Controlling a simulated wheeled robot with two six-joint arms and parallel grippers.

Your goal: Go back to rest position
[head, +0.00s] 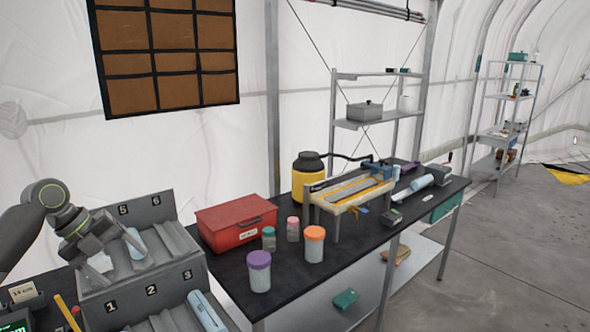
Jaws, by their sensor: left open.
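My left gripper (110,248) comes in from the left and is open over the grey numbered rack (158,277). Its fingers are close to a pale blue tube (136,244) lying in the rack's upper tier, below the labels 5 and 6. I cannot tell whether the fingers touch the tube. A second pale blue tube (206,311) lies in the lower tier near label 3. My right gripper is not in the head view.
On the black table (275,312) stand a red box (236,222), jars with purple (259,271) and orange lids (314,244), smaller jars, a yellow container (308,178) and a tray-like device (352,193). Shelves stand behind. The floor at right (520,250) is clear.

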